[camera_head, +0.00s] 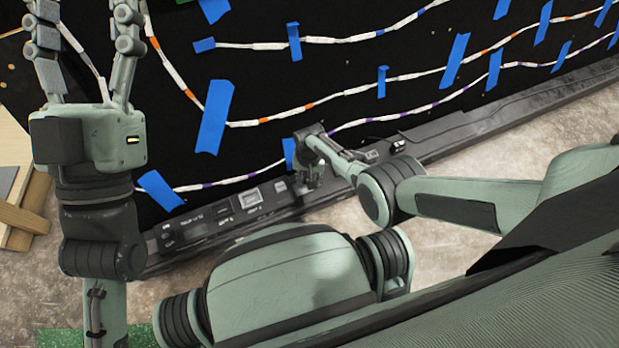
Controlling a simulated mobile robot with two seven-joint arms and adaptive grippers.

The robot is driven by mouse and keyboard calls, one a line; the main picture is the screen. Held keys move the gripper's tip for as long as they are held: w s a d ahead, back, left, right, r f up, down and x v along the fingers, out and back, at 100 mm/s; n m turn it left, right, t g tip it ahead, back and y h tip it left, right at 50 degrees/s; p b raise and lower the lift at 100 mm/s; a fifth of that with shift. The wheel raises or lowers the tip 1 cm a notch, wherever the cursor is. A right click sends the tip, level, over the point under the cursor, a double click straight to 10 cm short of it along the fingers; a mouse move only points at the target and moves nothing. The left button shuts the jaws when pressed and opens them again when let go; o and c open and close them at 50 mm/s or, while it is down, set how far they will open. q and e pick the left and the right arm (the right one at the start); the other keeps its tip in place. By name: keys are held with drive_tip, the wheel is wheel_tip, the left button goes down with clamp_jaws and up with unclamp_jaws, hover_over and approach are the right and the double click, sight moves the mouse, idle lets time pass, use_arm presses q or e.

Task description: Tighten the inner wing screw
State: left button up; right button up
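A long, dark console (470,131) runs diagonally from the lower left to the upper right, with small labelled panels and square modules on its top. My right gripper (312,178) is small in the picture and hangs over the middle of the console, close to its top. Its fingertips are too small and dark to tell whether they are open or shut, or on anything. I cannot make out the inner wing screw; it may be hidden by the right gripper. My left gripper (86,18) is raised at the upper left, with its fingers wide apart and nothing between them.
Wooden boards (22,217) lie at the left edge. Bare concrete floor (455,240) shows in front of the console. A green patch (60,338) is at the bottom left.

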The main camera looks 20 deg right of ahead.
drive_tip(key=shift+r+m, duration=0.1)
drive_tip(key=shift+m, duration=0.9)
drive_tip(key=m, duration=0.3)
drive_tip(key=shift+m, duration=0.4)
drive_tip(key=m, duration=0.3)
drive_tip(key=shift+w, duration=0.1)
use_arm(q)
drive_tip(key=shift+s+a+r+t, duration=0.2)
drive_tip(key=shift+r+t, duration=0.1)
drive_tip(key=shift+r, duration=0.1)
use_arm(e)
drive_tip(key=shift+m, duration=1.3)
drive_tip(key=shift+d+m, duration=0.1)
drive_tip(key=shift+m, duration=0.2)
drive_tip(key=o, duration=1.2)
drive_tip(key=shift+c, duration=0.2)
use_arm(q)
drive_tip(key=shift+f, duration=0.1)
drive_tip(key=shift+d, duration=0.1)
